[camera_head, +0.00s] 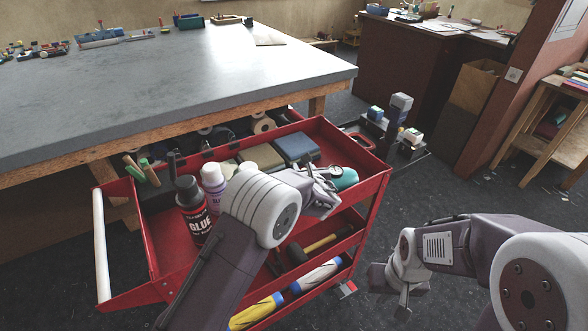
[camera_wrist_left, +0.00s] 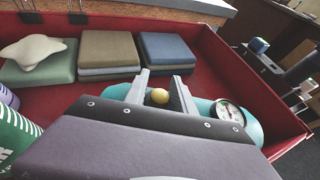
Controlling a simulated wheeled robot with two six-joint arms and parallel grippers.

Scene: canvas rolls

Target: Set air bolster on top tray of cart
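The air bolster (camera_head: 343,178) is a teal rounded body with a round gauge, lying at the right end of the cart's red top tray (camera_head: 372,172). In the left wrist view the bolster (camera_wrist_left: 252,122) lies across and below my left gripper (camera_wrist_left: 160,78). The two fingers stand apart over it, with a yellow knob between them; I cannot tell whether they touch it. My left gripper (camera_head: 325,178) also shows over the tray in the head view. My right gripper (camera_head: 403,300) hangs at the lower right, beside the cart and away from the bolster; its opening is not clear.
The tray also holds a black glue bottle (camera_head: 192,208), a white-purple bottle (camera_head: 213,182) and folded pads, one blue (camera_head: 296,147). A hammer and rolls (camera_head: 316,275) lie on lower shelves. The grey workbench (camera_head: 190,85) stands close behind the cart.

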